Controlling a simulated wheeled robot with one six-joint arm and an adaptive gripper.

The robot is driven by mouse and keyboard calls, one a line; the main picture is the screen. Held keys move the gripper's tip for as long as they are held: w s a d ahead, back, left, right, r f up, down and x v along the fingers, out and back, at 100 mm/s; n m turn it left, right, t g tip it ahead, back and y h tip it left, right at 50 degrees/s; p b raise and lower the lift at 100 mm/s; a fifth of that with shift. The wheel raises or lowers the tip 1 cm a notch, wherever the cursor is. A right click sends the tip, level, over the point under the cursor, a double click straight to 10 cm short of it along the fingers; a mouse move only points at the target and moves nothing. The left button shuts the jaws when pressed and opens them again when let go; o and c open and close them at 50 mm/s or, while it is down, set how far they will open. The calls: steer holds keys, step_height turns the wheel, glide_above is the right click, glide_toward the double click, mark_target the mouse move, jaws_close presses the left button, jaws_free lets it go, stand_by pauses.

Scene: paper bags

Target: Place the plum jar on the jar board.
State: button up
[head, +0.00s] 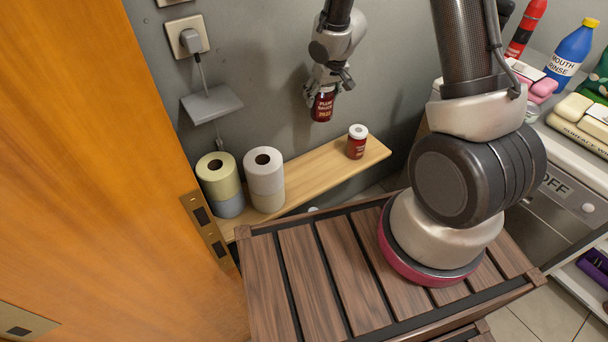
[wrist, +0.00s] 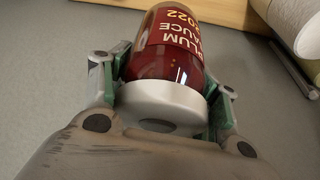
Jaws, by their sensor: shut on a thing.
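My gripper (head: 324,88) is shut on the plum jar (head: 322,107), a dark red jar with a "PLUM SAUCE 2022" label. In the wrist view the jar (wrist: 168,50) sits between the fingers, with its white lid (wrist: 165,100) toward my palm and its far end cut off by the frame. In the head view it hangs in front of the grey wall, appearing above the light wooden board (head: 318,171), which looks like the jar board. A gap shows between jar and board.
Another red jar (head: 356,146) with a white lid stands near the board's right end. Stacked paper rolls (head: 265,182) (head: 219,182) stand at its left end. Board between them is clear. A slatted wooden top (head: 310,275) lies in front; an orange door (head: 90,170) is left.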

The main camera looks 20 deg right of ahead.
steer(key=s+a+f+n, duration=0.1)
steer(key=f, duration=0.2)
steer(key=s+a+f+n, duration=0.1)
steer(key=f, duration=0.3)
steer(key=s+a+f+n+y, duration=0.1)
steer(key=a+f, duration=0.1)
steer(key=f, duration=0.2)
steer(key=shift+n, duration=0.4)
steer(key=shift+s+f, duration=0.1)
steer(key=shift+f, duration=5)
steer(key=o, duration=1.9)
steer(key=shift+f, duration=0.15)
steer(key=shift+c, duration=0.2)
